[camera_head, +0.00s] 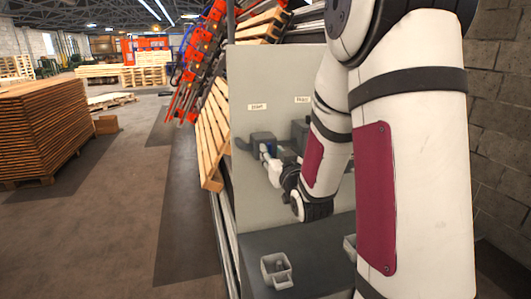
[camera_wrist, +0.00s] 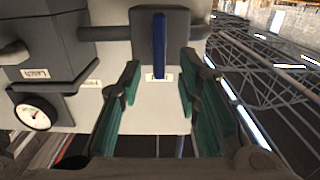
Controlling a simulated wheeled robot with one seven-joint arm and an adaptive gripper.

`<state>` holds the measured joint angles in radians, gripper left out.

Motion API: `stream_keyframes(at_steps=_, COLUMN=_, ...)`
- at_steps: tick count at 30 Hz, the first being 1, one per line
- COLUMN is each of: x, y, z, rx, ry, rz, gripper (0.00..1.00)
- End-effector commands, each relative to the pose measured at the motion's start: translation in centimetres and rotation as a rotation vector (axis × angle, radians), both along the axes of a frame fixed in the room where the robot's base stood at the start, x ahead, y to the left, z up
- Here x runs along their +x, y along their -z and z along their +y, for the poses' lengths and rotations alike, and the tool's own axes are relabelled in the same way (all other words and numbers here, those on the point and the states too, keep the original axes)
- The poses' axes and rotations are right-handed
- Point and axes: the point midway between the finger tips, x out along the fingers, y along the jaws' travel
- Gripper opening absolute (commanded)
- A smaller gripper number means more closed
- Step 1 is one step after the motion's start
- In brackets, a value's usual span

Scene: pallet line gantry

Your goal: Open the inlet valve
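A blue lever handle (camera_wrist: 160,45) sits on a dark grey valve block (camera_wrist: 180,38) on the pale panel, with a small label (camera_wrist: 158,77) beside it that is too small to read. My gripper (camera_wrist: 160,66) is open, with its two teal-padded fingers on either side of the lever's end. Gaps show between both pads and the lever. In the head view, my gripper (camera_head: 268,156) is at the left dark box (camera_head: 262,138) on the panel. My arm and gripper largely hide the lever there.
A second dark box (camera_wrist: 45,45) and a round gauge (camera_wrist: 33,113) are beside the valve. The upright panel (camera_head: 270,75) carries two labels, above a dark ledge (camera_head: 300,245) with a grey fitting (camera_head: 276,270). A wooden pallet (camera_head: 212,135) leans left of it. Open floor lies further left.

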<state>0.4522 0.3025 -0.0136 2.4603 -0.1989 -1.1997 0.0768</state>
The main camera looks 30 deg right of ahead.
Motion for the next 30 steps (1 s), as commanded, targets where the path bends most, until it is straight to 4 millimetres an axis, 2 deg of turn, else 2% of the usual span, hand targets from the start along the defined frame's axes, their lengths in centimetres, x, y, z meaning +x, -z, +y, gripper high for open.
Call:
stream_keyframes(at_steps=3, x=1.7, y=-0.2, z=-0.5, rx=0.000, ry=-0.001, rz=0.000, gripper=0.31)
stream_keyframes(at_steps=9, x=3.5, y=-0.1, z=-1.0, rx=0.001, ry=0.000, rz=0.001, gripper=0.31)
stream_keyframes(at_steps=20, x=3.9, y=-0.1, z=-1.1, rx=0.000, ry=0.000, rz=0.000, gripper=0.31)
stream_keyframes(at_steps=24, x=3.9, y=-0.1, z=-1.1, rx=0.000, ry=0.000, rz=0.000, gripper=0.00)
stream_keyframes(at_steps=30, x=3.9, y=-0.1, z=-1.1, rx=0.001, ry=0.000, rz=0.000, gripper=0.00)
